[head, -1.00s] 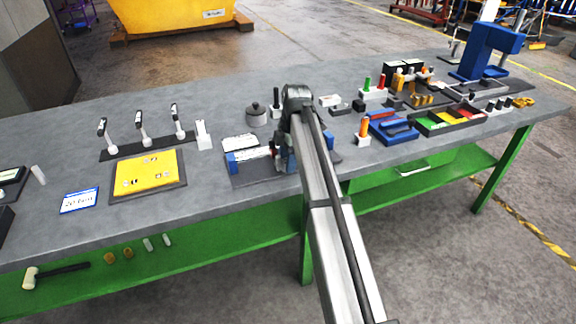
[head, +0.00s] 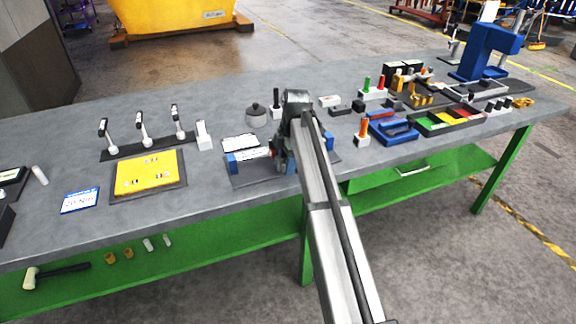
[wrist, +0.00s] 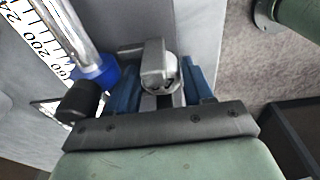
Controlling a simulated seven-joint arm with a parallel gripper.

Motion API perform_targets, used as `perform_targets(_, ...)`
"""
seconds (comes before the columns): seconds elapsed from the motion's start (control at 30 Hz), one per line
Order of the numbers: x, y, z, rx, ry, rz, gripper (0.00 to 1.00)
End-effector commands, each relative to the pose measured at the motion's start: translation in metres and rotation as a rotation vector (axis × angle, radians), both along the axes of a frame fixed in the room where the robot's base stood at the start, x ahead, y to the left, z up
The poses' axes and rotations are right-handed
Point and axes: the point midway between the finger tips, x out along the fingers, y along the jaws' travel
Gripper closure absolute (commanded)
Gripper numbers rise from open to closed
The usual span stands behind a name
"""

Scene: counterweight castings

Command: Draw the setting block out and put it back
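In the wrist view a small pale grey block with a rounded, marked face (wrist: 158,72), which may be the setting block, sits between the two blue fingers of my gripper (wrist: 162,92). The fingers flank it closely; I cannot tell whether both touch it. Beside it on the left are a steel rod with a blue collar (wrist: 93,78), a dark round knob (wrist: 80,102) and a printed scale (wrist: 38,35). In the head view my gripper (head: 286,163) is low over a blue-ended fixture (head: 233,163) on a dark plate, and my arm hides much of it, including the block.
A yellow board (head: 148,172) and a row of upright lever tools (head: 142,135) stand to the left. A lidded grey pot (head: 256,117) is behind the fixture.

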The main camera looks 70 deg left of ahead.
Motion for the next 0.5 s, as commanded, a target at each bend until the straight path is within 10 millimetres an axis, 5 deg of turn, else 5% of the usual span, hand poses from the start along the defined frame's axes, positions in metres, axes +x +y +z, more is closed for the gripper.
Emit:
perform_targets(0.03,-0.0021,-0.007,-0.0119,-0.026,0.005,0.0,0.64)
perform_targets(0.23,-0.0022,-0.0076,-0.012,-0.026,0.005,0.0,0.83)
perform_targets(0.5,-0.0023,-0.0077,-0.0075,-0.026,0.005,0.0,0.84)
